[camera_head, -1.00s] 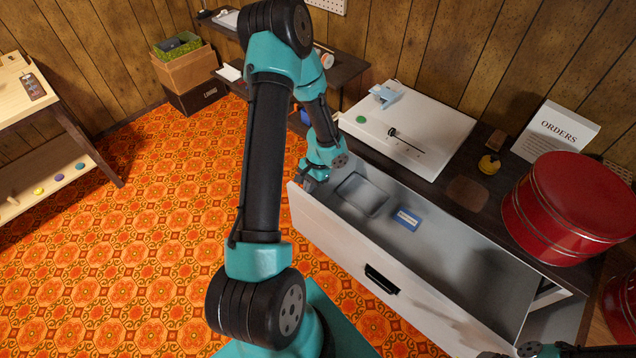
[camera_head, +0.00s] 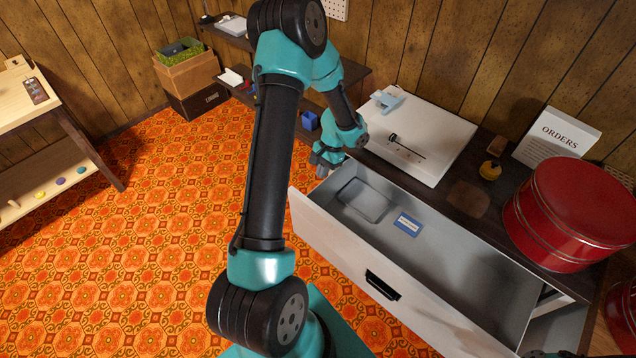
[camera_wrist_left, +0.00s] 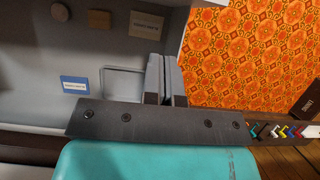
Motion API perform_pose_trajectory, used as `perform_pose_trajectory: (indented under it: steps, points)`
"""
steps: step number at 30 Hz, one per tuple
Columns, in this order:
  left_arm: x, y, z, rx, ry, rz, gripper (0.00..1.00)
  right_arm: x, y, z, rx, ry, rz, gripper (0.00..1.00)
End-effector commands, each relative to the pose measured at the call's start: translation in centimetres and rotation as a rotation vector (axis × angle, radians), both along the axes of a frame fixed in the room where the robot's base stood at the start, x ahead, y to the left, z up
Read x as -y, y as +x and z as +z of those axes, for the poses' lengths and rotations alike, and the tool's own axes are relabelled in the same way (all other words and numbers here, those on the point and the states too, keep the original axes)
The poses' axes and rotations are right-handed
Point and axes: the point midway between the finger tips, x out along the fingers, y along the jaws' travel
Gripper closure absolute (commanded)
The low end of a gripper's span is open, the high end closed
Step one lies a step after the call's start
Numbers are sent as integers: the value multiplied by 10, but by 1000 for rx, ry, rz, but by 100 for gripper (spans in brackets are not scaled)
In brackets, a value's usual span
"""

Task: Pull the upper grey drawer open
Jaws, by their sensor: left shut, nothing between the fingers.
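The upper grey drawer (camera_head: 345,240) stands pulled open, its interior showing and its dark handle (camera_head: 382,285) on the front panel. My left gripper (camera_head: 322,168) is just beyond the drawer's far left corner, away from the handle, and is shut and empty. In the left wrist view its two fingers (camera_wrist_left: 166,80) lie together, seen against the edge between the drawer inside (camera_wrist_left: 40,60) and the floor. I cannot tell whether it touches the drawer. My right gripper is not visible.
A blue-labelled card (camera_head: 407,224) and a shallow tray (camera_head: 364,198) lie in the drawer. A red round tin (camera_head: 570,212), an ORDERS sign (camera_head: 556,135) and a white board (camera_head: 420,130) are on the dark top. Patterned floor (camera_head: 130,260) is clear at left.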

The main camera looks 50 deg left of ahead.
Motion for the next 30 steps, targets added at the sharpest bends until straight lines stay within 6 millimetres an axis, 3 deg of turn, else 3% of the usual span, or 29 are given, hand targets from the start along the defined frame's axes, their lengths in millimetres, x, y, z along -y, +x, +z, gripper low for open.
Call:
perform_pose_trajectory:
  steps: [3, 9, 22, 26, 30]
  points:
    - [-1, 9, 21, 5, 2, 0, 100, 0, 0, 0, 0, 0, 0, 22]
    - [-2, 15, 38, 1, 1, 0, 100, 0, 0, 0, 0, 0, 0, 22]
    - [2, 17, 41, 0, 0, -1, 100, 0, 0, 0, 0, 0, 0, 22]
    - [25, 25, 41, 1, -2, -6, 100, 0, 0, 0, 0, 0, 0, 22]
    - [68, 34, 41, 2, -3, -8, 100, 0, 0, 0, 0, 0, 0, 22]
